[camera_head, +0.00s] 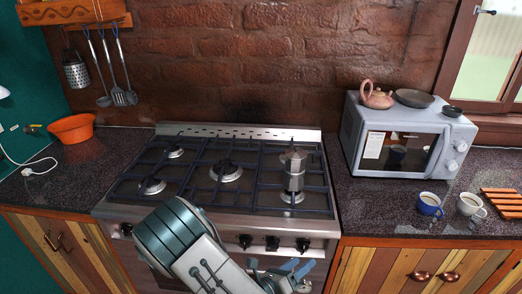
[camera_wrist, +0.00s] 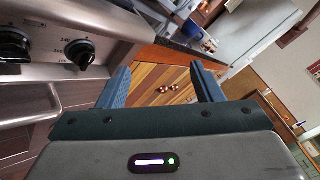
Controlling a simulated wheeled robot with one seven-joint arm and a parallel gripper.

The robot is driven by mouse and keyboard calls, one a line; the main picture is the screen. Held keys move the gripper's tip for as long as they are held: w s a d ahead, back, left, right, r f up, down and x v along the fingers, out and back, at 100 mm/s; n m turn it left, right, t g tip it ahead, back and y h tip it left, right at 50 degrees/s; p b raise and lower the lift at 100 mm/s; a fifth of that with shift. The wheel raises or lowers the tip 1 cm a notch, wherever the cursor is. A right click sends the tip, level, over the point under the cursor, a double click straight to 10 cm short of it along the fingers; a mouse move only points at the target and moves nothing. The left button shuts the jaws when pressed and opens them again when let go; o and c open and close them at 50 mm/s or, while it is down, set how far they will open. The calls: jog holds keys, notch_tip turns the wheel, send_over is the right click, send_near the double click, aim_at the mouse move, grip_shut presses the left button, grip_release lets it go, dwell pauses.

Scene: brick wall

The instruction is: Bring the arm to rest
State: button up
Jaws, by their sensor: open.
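My arm reaches in from the bottom of the head view, in front of the stove. My gripper (camera_head: 290,268) is at the bottom of that view, low in front of the oven's knobs, its blue fingers pointing right. In the wrist view my gripper (camera_wrist: 160,80) has its two blue fingers wide apart, with nothing between them. Behind the fingers in that view is the wooden cabinet front (camera_wrist: 150,90) with its knobs. The gripper looks clear of the stove front, though the exact gap cannot be told.
The stove (camera_head: 225,200) carries a moka pot (camera_head: 293,168). An orange bowl (camera_head: 72,128) stands on the left counter.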

jog(key=s+d+r+m+g+y, duration=0.2)
jog(key=s+d+r+m+g, duration=0.3)
jog(key=m, duration=0.5)
jog(key=s+d+r+m+g+y, duration=0.2)
jog(key=s+r+m+g, duration=0.2)
jog(key=r+m+g, duration=0.45)
jog(key=s+a+r+m+t+y, duration=0.1)
jog(key=s+r+m+t+y, duration=0.1)
jog(key=m, duration=0.6)
jog(key=s+a+r+m+t+y, duration=0.1)
jog(key=s+r+m+t+y, duration=0.2)
jog(key=r+m+y, duration=0.4)
jog(key=shift+a+r+m+t+y, duration=0.3)
jog(key=shift+r+m+t, duration=0.3)
jog(key=shift+r, duration=0.2)
